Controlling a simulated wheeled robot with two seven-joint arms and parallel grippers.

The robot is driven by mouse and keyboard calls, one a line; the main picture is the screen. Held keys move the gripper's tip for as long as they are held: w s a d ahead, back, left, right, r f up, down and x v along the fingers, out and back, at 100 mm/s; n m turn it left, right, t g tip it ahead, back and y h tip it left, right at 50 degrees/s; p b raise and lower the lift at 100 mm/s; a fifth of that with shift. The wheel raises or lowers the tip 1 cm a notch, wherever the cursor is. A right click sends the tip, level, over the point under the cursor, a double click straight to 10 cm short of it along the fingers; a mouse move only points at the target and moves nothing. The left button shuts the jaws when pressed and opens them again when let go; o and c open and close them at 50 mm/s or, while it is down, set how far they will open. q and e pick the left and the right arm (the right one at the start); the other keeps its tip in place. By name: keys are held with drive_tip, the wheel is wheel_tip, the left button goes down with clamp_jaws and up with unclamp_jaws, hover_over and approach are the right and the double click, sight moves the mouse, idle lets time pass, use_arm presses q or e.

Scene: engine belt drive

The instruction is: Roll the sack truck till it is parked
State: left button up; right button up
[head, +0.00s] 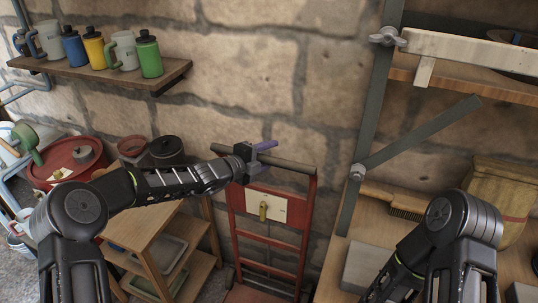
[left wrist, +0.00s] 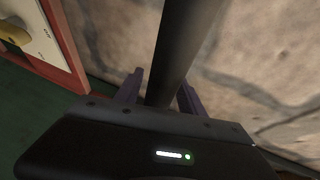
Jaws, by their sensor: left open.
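The red sack truck (head: 309,210) stands upright against the stone wall in the middle of the head view. Its dark handle bar (head: 290,164) runs across the top, and a pale plate with a yellow knob (head: 263,210) is on its frame. My left gripper (head: 262,149) is at the handle bar. In the left wrist view the bar (left wrist: 173,55) passes between the two purple fingers (left wrist: 160,93), which stand open around it. The red frame (left wrist: 62,40) shows at that view's left. My right arm is at the lower right of the head view; its gripper is out of frame.
A wooden shelf unit (head: 150,238) stands left of the truck, with a red drum (head: 72,158) farther left. A wall shelf (head: 120,80) holds mugs and bottles. At the right is a bench with a brush (head: 405,205) and grey uprights close to the truck.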

use_arm(q)
drive_tip(key=b+v, duration=0.1)
drive_tip(key=v, duration=0.7)
drive_tip(key=shift+f, duration=0.15)
drive_tip(key=shift+c, duration=0.7)
idle(0.8)
